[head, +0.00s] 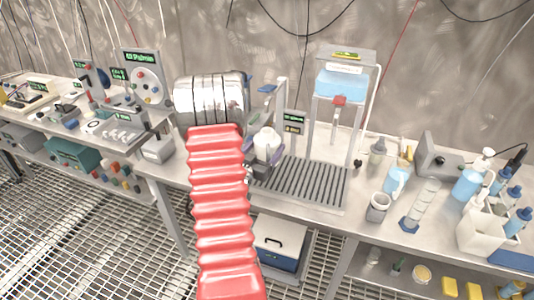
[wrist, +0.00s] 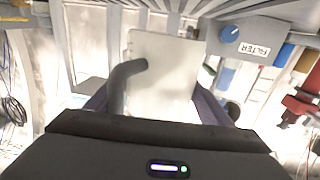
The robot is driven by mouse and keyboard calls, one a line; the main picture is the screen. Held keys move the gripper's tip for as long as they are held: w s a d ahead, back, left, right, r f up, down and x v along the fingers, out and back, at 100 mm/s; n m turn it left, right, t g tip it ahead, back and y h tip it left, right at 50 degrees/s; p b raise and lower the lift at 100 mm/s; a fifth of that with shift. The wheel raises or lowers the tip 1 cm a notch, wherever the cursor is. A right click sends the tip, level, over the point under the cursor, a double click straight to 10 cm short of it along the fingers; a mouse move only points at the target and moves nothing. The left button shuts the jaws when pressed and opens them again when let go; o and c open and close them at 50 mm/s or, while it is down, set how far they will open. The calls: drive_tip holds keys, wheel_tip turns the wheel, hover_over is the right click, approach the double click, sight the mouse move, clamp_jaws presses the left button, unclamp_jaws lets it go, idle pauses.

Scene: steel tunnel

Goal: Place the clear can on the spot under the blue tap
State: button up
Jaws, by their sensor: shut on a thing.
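The clear can (head: 267,143), pale and whitish, stands upright in the head view at the left end of the slatted drain grate (head: 303,182). In the wrist view the can (wrist: 168,75) fills the space between my dark fingers, its grey handle toward the left. My gripper (wrist: 152,103) is shut on it. In the head view my red arm hides part of the gripper. A blue tap lever (head: 266,89) shows above the can on a grey post. The spot beneath it is hidden by the can and gripper, and I cannot tell whether the can touches down.
A blue water tank (head: 341,84) with a red tap (head: 338,101) stands behind the grate. A jug (head: 396,182), a grey cup (head: 378,207) and bottles crowd the right. The grate's right part is clear.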

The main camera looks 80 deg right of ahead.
drive_tip(key=shift+f, duration=1.7)
drive_tip(key=o, duration=1.2)
drive_tip(key=shift+f, duration=0.1)
drive_tip(key=shift+a, duration=0.1)
drive_tip(key=v, duration=1.2)
